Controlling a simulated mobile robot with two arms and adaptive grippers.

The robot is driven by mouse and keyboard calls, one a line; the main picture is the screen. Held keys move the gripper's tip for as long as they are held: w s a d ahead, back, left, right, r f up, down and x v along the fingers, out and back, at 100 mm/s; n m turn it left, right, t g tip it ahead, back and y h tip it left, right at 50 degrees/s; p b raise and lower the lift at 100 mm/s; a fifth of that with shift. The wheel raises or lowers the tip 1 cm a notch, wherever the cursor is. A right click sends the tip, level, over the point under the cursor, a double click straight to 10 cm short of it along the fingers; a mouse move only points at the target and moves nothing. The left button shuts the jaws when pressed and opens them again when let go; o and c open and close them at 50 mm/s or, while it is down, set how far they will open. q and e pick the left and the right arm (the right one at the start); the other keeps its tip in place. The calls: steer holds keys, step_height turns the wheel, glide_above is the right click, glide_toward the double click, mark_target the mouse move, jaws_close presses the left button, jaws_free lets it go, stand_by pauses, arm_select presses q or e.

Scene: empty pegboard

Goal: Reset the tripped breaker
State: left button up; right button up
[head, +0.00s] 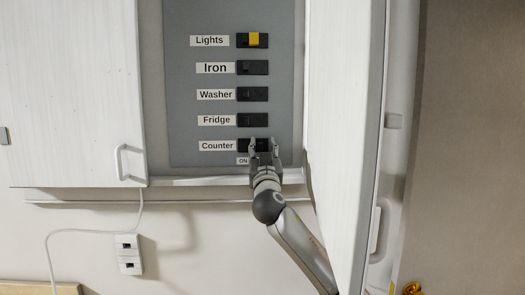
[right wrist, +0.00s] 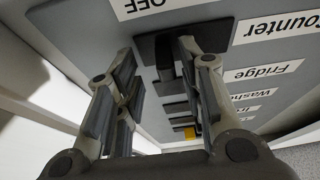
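The grey breaker panel (head: 205,80) shows in the head view with several labelled breakers in a column. The Lights breaker (head: 254,40) at the top has a yellow handle near the middle of its black housing. The Iron (head: 246,67), Washer (head: 246,94) and Fridge (head: 246,119) breakers below it are all black. My right gripper (head: 263,146) is at the Counter breaker (head: 241,145), the lowest, and partly covers it. In the right wrist view its fingers (right wrist: 155,58) are apart, with the black Counter handle (right wrist: 164,60) between them, nearer one finger; contact cannot be told. My left gripper is out of view.
White cabinet doors stand at the left (head: 75,90) and close on the right (head: 345,110) of the panel. A white ledge (head: 215,181) runs below it.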

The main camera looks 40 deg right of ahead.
steer(key=shift+a, duration=0.1)
steer(key=shift+a+f, duration=0.1)
steer(key=shift+a, duration=0.05)
steer(key=v, duration=1.1)
steer(key=shift+s, duration=0.35)
steer(key=shift+f, duration=0.15)
steer(key=shift+a+f, duration=0.1)
steer(key=shift+a, duration=0.05)
